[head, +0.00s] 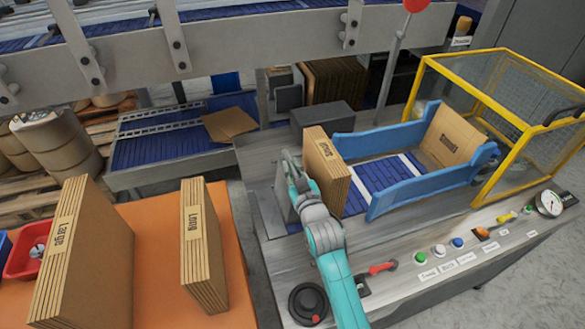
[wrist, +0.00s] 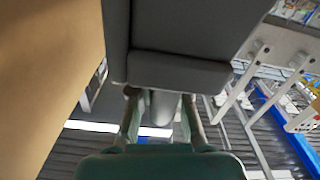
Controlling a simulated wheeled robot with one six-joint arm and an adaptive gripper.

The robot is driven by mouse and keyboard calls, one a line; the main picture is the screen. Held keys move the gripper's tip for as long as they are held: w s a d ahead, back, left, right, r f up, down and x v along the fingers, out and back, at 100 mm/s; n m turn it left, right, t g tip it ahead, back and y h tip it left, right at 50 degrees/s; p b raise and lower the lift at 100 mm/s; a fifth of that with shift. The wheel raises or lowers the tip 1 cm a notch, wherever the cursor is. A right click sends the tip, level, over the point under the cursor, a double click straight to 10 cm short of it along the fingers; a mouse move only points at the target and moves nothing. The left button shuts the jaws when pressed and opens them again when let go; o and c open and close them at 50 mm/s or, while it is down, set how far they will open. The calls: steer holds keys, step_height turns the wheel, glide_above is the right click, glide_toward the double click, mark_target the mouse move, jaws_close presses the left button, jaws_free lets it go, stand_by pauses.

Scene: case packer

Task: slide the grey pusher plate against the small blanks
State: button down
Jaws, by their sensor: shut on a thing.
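The small blanks (head: 326,172), a tan upright stack labelled "Small", stand at the left end of the blue-sided magazine. The grey pusher plate (head: 281,192) stands just left of them, partly hidden by my arm. My gripper (head: 289,160) is at the plate, between it and the near side of the stack. In the wrist view, my gripper (wrist: 161,100) is shut on a grey part of the pusher plate (wrist: 180,75). A broad tan cardboard face (wrist: 45,70) fills the left of that view. I cannot tell whether plate and blanks touch.
Large blanks (head: 82,255) and long blanks (head: 204,245) stand on the orange table (head: 150,225). Blue side rails (head: 420,185) flank the magazine, with an open carton blank (head: 450,137) at its right end. A yellow guard frame (head: 500,120) and a button panel (head: 470,260) lie right.

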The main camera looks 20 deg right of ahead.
steer(key=c, duration=1.1)
jaws_free()
steer(key=shift+c, duration=0.2)
steer(key=s, duration=1.2)
